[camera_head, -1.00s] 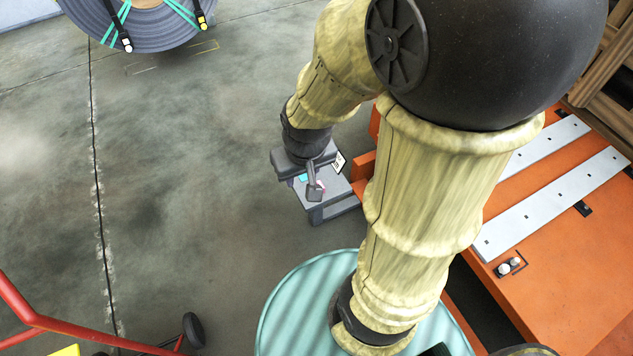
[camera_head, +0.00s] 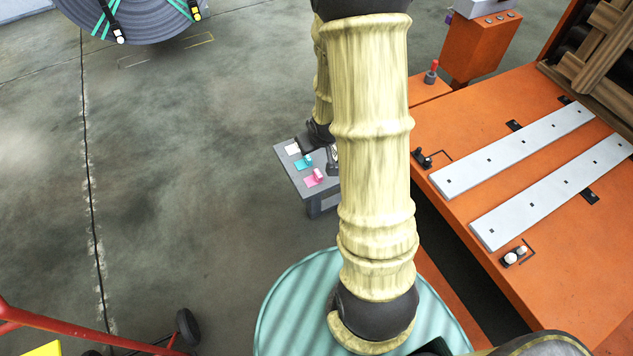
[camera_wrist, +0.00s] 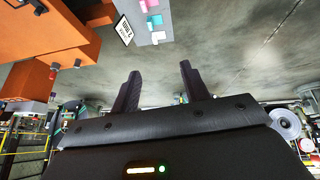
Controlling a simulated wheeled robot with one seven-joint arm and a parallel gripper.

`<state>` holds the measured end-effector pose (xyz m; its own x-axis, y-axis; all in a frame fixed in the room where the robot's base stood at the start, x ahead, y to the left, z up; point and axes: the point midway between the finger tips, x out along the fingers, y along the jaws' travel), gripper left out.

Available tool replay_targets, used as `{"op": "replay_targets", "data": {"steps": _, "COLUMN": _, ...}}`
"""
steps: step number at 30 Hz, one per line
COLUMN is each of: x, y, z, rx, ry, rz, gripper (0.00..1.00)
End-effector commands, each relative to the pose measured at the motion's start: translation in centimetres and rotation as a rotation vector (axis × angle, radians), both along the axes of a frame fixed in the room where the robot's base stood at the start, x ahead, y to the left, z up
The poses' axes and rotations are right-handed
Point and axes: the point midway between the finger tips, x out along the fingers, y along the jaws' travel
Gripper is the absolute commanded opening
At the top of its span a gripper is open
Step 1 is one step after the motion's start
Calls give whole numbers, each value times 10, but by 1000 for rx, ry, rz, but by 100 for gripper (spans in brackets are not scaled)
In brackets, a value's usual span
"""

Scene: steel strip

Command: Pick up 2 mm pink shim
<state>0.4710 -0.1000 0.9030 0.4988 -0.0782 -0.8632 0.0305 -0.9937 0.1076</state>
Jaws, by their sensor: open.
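The pink shim (camera_head: 315,177) lies on a small grey stand (camera_head: 290,178), at its front end, beside a cyan shim (camera_head: 303,162) and a white shim (camera_head: 292,149). The pink shim also shows at the top edge of the wrist view (camera_wrist: 146,6), partly cut off. My gripper (camera_wrist: 161,72) is open and empty, its two dark fingers apart, and the shims lie beyond the fingertips. In the head view my arm hides most of my gripper and the right side of the stand.
An orange machine bed (camera_head: 560,230) with pale steel strips (camera_head: 515,150) stands right of the stand. A small white card (camera_wrist: 123,30) with print is beside the stand. A teal drum top (camera_head: 290,300) is in front. Open floor (camera_head: 190,190) lies to the left.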

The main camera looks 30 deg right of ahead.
Motion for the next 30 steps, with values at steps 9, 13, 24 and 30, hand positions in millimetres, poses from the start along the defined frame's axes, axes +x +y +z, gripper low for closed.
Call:
{"op": "replay_targets", "data": {"steps": 9, "x": 31, "y": -58, "z": -137, "rx": -2, "ry": -194, "rz": 52, "gripper": 45}}
{"op": "replay_targets", "data": {"steps": 13, "x": 30, "y": -74, "z": -188, "rx": 14, "ry": -283, "rz": 71, "gripper": 45}}
{"op": "replay_targets", "data": {"steps": 24, "x": -9, "y": -98, "z": -313, "rx": 99, "ry": -561, "rz": 59, "gripper": 45}}
{"op": "replay_targets", "data": {"steps": 30, "x": -25, "y": -99, "z": -333, "rx": 125, "ry": -648, "rz": 39, "gripper": 45}}
